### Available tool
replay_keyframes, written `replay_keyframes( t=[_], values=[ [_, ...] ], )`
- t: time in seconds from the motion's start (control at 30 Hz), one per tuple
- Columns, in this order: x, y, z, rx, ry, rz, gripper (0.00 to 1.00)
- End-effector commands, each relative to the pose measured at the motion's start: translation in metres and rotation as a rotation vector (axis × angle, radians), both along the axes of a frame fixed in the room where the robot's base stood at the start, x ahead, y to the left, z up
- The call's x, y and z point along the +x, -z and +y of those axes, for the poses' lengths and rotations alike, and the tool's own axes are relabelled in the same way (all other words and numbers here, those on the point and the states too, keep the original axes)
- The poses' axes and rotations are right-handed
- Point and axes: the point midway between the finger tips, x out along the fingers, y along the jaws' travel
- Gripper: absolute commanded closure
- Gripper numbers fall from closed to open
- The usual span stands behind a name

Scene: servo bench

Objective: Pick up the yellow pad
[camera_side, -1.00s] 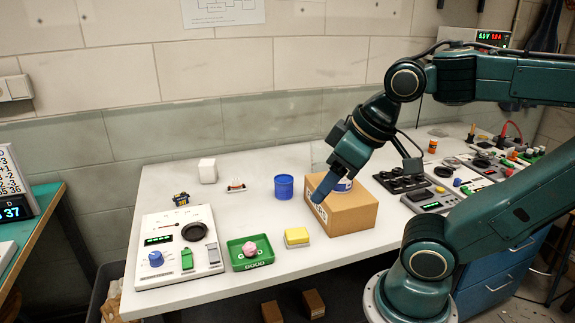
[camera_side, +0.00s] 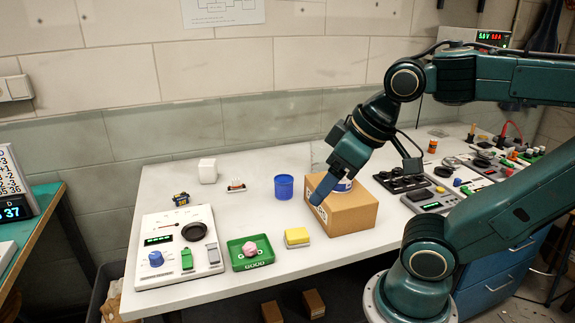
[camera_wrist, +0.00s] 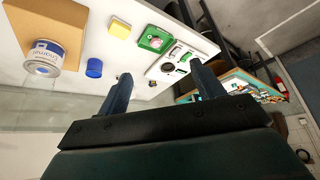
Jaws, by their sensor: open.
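The yellow pad (camera_side: 297,236) lies on the white bench between a green tray and a cardboard box. It also shows in the wrist view (camera_wrist: 119,30), beyond my fingers and to their left. My gripper (camera_side: 322,196) is in front of the cardboard box in the side view, above and to the right of the pad and apart from it. In the wrist view my two fingers (camera_wrist: 163,90) are spread with nothing between them. My gripper is open and empty.
The cardboard box (camera_side: 350,212) stands right of the pad with a can on it. The green tray (camera_side: 235,262) holds a pink lump (camera_side: 250,249). A blue cup (camera_side: 284,187) stands behind. A white control panel (camera_side: 150,275) is at left. The bench between cup and pad is clear.

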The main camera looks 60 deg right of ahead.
Motion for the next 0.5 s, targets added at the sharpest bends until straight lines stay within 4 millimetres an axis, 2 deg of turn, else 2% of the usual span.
replay_keyframes(
  t=[0.27,0.5],
  values=[
    [0.009,0.002,-0.005,-0.029,-0.03,0.033,0.33],
    [0.033,0.012,-0.02,-0.095,-0.124,0.123,0.33]
  ],
)
